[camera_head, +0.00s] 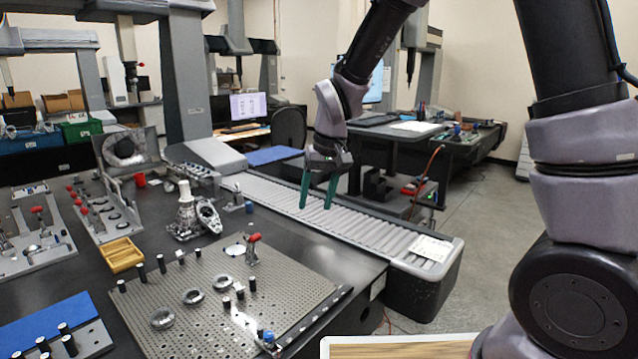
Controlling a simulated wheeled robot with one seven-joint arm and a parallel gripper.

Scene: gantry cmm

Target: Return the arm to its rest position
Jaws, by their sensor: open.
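My gripper (317,203) has two green fingers pointing down. They stand apart, with nothing between them. It hangs in front of the grey roller conveyor (350,217) in the picture, at the right side of the black table. I cannot tell its exact height above the rollers. My arm rises from the lower right, goes up out of the top of the picture and comes back down to the gripper.
A perforated plate (215,270) with metal rings and black pins lies on the black table. A yellow tray (121,254) and metal parts (187,212) stand left of the conveyor. A wooden surface (400,349) shows at the bottom. Grey floor (485,240) is clear between conveyor and my arm.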

